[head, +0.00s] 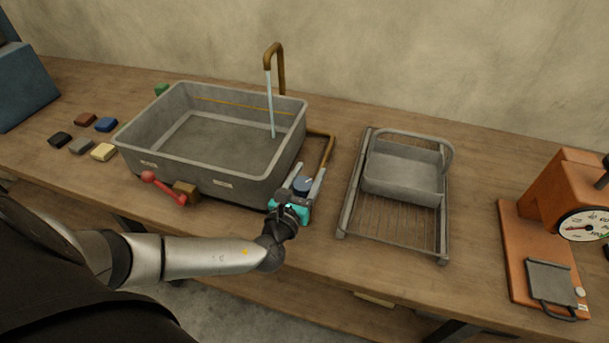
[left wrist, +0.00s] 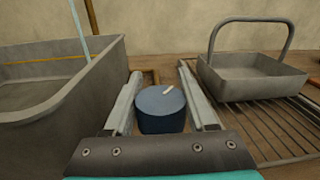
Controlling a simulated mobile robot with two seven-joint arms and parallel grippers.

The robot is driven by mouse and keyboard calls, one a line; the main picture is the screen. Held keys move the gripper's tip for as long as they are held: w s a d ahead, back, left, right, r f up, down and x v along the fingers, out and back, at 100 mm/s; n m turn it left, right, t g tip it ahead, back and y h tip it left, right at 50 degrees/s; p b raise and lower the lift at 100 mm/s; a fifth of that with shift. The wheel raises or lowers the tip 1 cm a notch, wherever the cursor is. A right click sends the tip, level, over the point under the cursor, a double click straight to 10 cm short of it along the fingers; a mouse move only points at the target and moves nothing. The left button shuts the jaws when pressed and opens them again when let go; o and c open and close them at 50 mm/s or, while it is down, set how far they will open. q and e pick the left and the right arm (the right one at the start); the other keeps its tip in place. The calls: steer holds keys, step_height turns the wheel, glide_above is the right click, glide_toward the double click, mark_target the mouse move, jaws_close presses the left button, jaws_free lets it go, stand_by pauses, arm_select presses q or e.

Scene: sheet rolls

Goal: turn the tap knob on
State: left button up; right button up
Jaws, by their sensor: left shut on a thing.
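The tap knob (head: 303,184) is a short dark-blue cylinder beside the right wall of the grey sink. In the left wrist view the knob (left wrist: 160,108) has a pale mark on its top, pointing up and to the right. My left gripper (head: 309,174) is shut on the knob, with one finger along each side of it. The brown tap (head: 281,68) curves over the sink basin (head: 205,182). A pale stream of water (head: 270,104) falls from its spout into the basin. My right gripper is not in view.
A grey rack (head: 398,222) bearing a handled tray (head: 403,170) stands right of the knob. An orange dial scale (head: 515,255) is at far right. Several small coloured blocks (head: 104,152) lie left of the sink.

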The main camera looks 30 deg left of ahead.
arm_select(q)
steer(key=m+h+b, duration=0.2)
steer(key=h+b, duration=0.1)
steer(key=d+m+h+b, duration=0.1)
steer(key=h, duration=0.1)
steer(key=shift+f, duration=0.25)
steer(key=shift+d+r+m+h+b, duration=0.1)
steer(key=shift+m+h+b, duration=0.3)
steer(key=shift+h+b, duration=0.2)
steer(key=shift+d+r+m+h+b, duration=0.1)
steer(key=shift+m+h+b, duration=0.35)
steer(key=shift+b, duration=0.25)
steer(key=o, duration=1.4)
steer(key=p+v, duration=0.1)
steer(key=v, duration=1.4)
steer(key=shift+s+a+r, duration=0.15)
steer(key=shift+a+r, duration=0.05)
